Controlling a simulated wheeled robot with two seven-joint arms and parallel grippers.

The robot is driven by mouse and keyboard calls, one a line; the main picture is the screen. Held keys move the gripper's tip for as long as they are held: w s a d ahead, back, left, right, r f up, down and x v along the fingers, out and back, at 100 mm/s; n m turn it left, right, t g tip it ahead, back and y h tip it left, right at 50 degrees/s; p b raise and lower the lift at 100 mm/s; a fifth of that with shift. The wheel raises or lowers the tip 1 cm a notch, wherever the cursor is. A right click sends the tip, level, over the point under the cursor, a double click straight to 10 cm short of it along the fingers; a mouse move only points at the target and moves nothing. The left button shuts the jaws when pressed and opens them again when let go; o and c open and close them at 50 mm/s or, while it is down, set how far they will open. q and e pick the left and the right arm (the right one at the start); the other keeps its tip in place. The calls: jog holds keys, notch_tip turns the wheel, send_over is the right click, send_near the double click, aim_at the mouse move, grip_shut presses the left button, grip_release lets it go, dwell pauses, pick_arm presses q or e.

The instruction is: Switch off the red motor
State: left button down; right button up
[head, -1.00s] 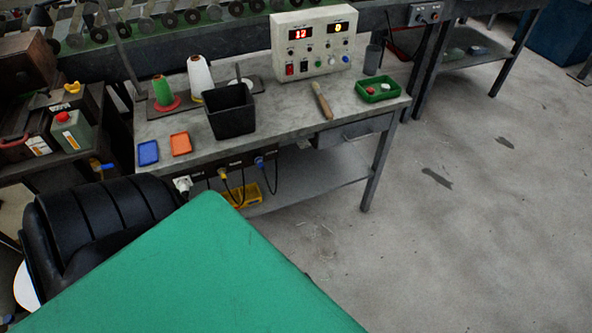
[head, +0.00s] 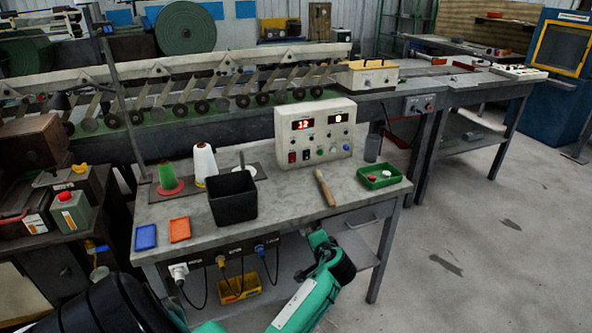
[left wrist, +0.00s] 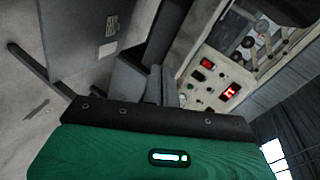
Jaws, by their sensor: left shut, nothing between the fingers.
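The grey-white control box (head: 314,132) stands at the back of the workbench. Its left display (head: 303,125) is lit red and reads 12; its right display (head: 339,118) is lit yellow. A red rocker switch (head: 292,157) sits at the box's lower left, beside a dark one and several coloured buttons. No motor labelled red is readable. The box also shows, turned, in the left wrist view (left wrist: 215,82). There my left gripper (left wrist: 160,75) is shut and empty, its dark fingers apart from the box. My green arm shows low in the head view; my right gripper is not in view.
On the bench (head: 275,205) are a black bin (head: 232,200), a wooden-handled tool (head: 325,188), a green tray (head: 380,176), and thread cones. Plugs with cables hang along its front. The bench top before the box is partly clear.

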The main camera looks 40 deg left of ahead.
pick_arm(q)
jog(key=w+a+r+m+y, duration=0.2)
jog(key=w+a+r, duration=0.3)
jog(key=w+r, duration=0.3)
jog(key=w+y, duration=0.1)
jog(key=w, duration=0.2)
jog(key=shift+a+r+t+y, duration=0.25)
jog(key=shift+r+t+y, duration=0.05)
jog(key=shift+r+y, duration=0.1)
